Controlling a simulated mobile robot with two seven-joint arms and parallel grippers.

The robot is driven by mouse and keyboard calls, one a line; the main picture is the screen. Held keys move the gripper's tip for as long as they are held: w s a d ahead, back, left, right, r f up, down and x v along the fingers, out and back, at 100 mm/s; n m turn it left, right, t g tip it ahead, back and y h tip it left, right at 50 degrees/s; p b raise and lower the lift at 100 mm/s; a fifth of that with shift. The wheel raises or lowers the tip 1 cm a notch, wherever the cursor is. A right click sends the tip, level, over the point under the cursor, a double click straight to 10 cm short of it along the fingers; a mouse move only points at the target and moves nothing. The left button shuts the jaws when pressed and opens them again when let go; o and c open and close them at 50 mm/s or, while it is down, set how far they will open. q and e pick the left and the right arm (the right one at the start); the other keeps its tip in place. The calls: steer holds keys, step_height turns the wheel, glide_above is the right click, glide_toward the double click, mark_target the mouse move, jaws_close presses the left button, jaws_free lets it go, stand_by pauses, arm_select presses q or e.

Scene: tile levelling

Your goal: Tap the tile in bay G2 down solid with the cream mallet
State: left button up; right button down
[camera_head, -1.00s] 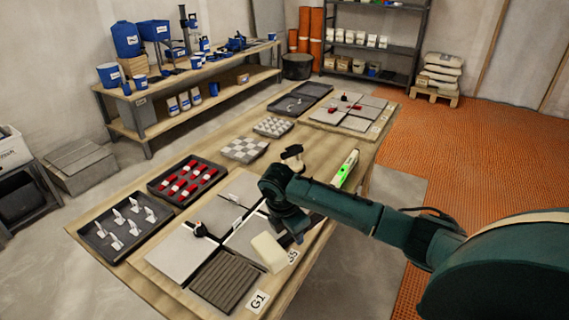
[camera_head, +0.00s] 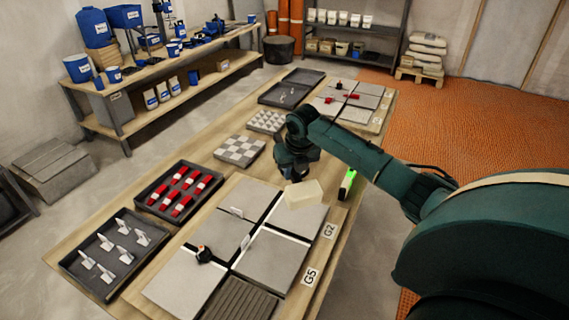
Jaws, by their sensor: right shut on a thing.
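The cream mallet's block-shaped head (camera_head: 304,194) is over the far right tile of the near board. My right gripper (camera_head: 296,172) is shut on the mallet; its fingers and the handle are mostly hidden by the wrist. The grey tile (camera_head: 302,218) beside the G2 label (camera_head: 328,230) is partly covered by the mallet head. I cannot tell whether the head touches the tile. The G5 label (camera_head: 310,277) lies beside the nearer grey tile (camera_head: 270,260). My left gripper is not in view.
Trays of red wedges (camera_head: 180,192) and white clips (camera_head: 118,245) lie left. A green-lit level (camera_head: 347,184) lies right of the mallet.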

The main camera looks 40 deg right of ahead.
steer(key=shift+f, duration=0.35)
step_height(320, 180, down, 7)
steer(key=shift+s+r+b, duration=0.15)
steer(key=shift+b, duration=0.75)
steer(key=shift+f, duration=0.25)
steer(key=shift+f+b, duration=0.2)
steer(key=shift+b, duration=0.2)
step_height(320, 180, up, 3)
steer(key=p, duration=0.3)
steer(key=shift+r, duration=0.85)
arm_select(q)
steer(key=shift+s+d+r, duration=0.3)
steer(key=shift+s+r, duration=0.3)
arm_select(e)
steer(key=shift+f, duration=0.15)
